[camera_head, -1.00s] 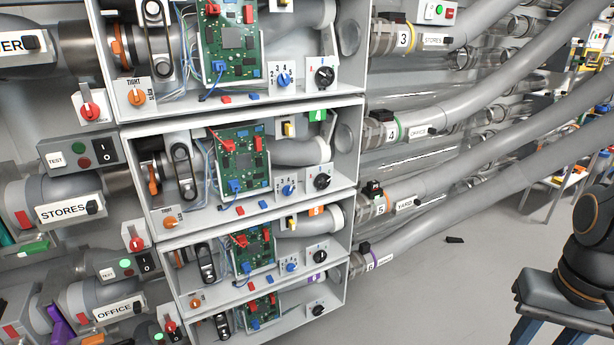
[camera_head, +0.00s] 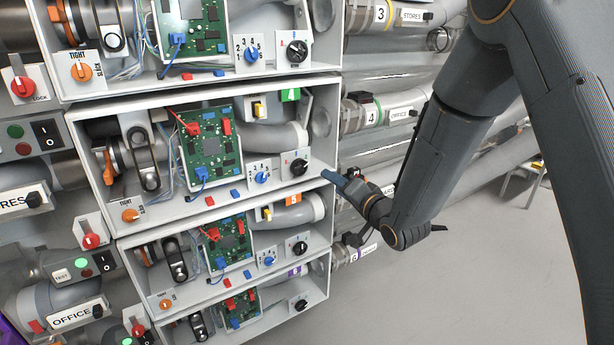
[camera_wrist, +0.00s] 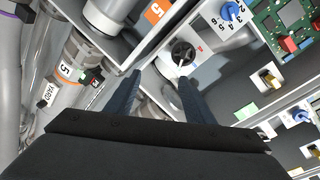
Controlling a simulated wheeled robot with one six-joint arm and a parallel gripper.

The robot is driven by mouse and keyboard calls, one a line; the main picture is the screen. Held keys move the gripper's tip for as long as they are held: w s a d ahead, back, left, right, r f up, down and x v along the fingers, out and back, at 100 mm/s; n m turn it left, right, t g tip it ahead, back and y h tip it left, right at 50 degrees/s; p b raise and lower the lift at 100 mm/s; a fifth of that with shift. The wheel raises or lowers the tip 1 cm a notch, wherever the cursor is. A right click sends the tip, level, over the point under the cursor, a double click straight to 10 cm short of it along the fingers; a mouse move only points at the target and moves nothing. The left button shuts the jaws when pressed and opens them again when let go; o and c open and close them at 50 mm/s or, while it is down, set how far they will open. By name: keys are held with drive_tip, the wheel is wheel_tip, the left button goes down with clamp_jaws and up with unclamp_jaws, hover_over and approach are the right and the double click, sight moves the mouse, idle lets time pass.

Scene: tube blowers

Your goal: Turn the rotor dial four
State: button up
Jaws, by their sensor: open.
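The rotor dial four is a black round knob (camera_head: 299,167) on a white plate, low at the right end of the open box with the green 4 tag (camera_head: 290,95). In the wrist view the dial (camera_wrist: 183,50) lies just beyond my fingertips, nearer the right finger; a pale pointer mark shows on it. My gripper (camera_head: 334,179) is at the right edge of that box, to the right of the dial. In the wrist view my gripper (camera_wrist: 160,74) is open, with nothing between its fingers. It appears apart from the dial.
A blue numbered knob (camera_head: 262,178) is left of the dial, with a green circuit board (camera_head: 209,143) farther left. Similar boxes lie above and below. The box's right wall (camera_head: 337,120) and the grey tubes (camera_head: 400,115) are close to my gripper. Open floor lies lower right.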

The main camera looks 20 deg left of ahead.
sight(303, 168)
drive_tip(key=w+a, duration=0.1)
drive_tip(key=a, duration=0.2)
drive_tip(key=w+a+y, duration=0.1)
drive_tip(key=a, duration=0.2)
drive_tip(key=w+a+y, duration=0.1)
drive_tip(key=a, duration=0.2)
drive_tip(key=shift+w+a+r, duration=0.3)
drive_tip(key=shift+w+a, duration=0.1)
drive_tip(key=c, duration=0.7)
